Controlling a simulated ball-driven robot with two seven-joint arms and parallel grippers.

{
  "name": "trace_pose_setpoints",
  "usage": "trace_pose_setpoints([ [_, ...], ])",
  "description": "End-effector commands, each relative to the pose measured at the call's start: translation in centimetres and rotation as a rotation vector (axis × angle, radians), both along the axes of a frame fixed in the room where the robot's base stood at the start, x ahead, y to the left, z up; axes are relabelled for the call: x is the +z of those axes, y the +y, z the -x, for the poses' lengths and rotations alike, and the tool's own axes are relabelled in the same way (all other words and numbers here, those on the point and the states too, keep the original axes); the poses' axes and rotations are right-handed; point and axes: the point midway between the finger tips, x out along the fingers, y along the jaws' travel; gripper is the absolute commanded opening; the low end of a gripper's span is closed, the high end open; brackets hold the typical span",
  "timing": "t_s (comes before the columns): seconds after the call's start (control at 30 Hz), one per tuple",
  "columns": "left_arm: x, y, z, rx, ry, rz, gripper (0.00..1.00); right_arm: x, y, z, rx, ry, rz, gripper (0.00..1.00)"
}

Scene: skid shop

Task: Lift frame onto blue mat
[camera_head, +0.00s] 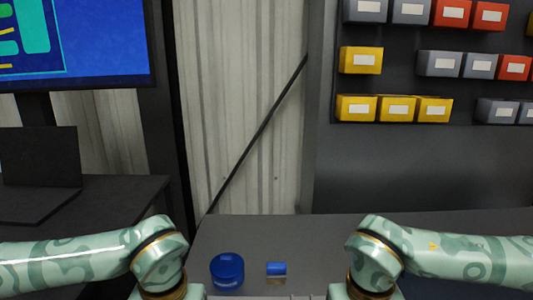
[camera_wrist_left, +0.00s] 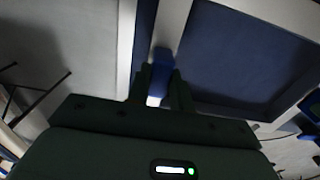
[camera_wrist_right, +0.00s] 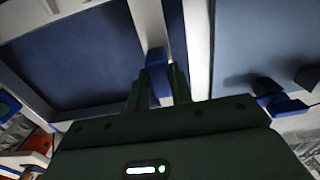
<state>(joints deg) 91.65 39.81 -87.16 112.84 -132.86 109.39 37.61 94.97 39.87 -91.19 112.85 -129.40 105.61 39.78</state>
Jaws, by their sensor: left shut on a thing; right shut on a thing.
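The frame shows as white bars in the left wrist view (camera_wrist_left: 174,25) and the right wrist view (camera_wrist_right: 147,22). A dark blue surface, perhaps the blue mat, shows between its bars in the left wrist view (camera_wrist_left: 240,65) and the right wrist view (camera_wrist_right: 75,62). My left gripper (camera_wrist_left: 160,84) is shut on a blue grip of the frame (camera_wrist_left: 161,68). My right gripper (camera_wrist_right: 159,82) is shut on another blue grip (camera_wrist_right: 156,58). In the head view both grippers are below the picture edge. I cannot tell the frame's height above the surface.
Yellow, grey and red bins (camera_head: 397,108) hang on the wall panel at right. A monitor (camera_head: 75,45) and dark desk (camera_head: 100,190) are at left.

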Motion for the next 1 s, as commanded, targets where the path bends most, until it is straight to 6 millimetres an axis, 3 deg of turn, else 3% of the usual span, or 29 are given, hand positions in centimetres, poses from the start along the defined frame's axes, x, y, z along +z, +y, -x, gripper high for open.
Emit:
trace_pose_setpoints([
  [0.63,-0.9,0.0,0.0,0.001,-0.001,0.001,0.0,-0.9,0.0,0.0,0.0,-0.001,-0.001,0.0],
  [0.67,-0.9,0.0,0.0,0.001,-0.001,0.001,0.0,-0.9,0.0,0.0,0.0,-0.001,-0.001,0.24],
  [0.73,-0.9,0.0,0.0,0.001,-0.001,0.001,0.0,-0.9,0.0,0.0,0.0,-0.001,-0.001,0.44],
  [1.0,-0.9,0.0,0.0,0.0,-0.002,0.001,0.0,-1.0,0.0,0.0,0.0,0.001,0.001,0.49],
])
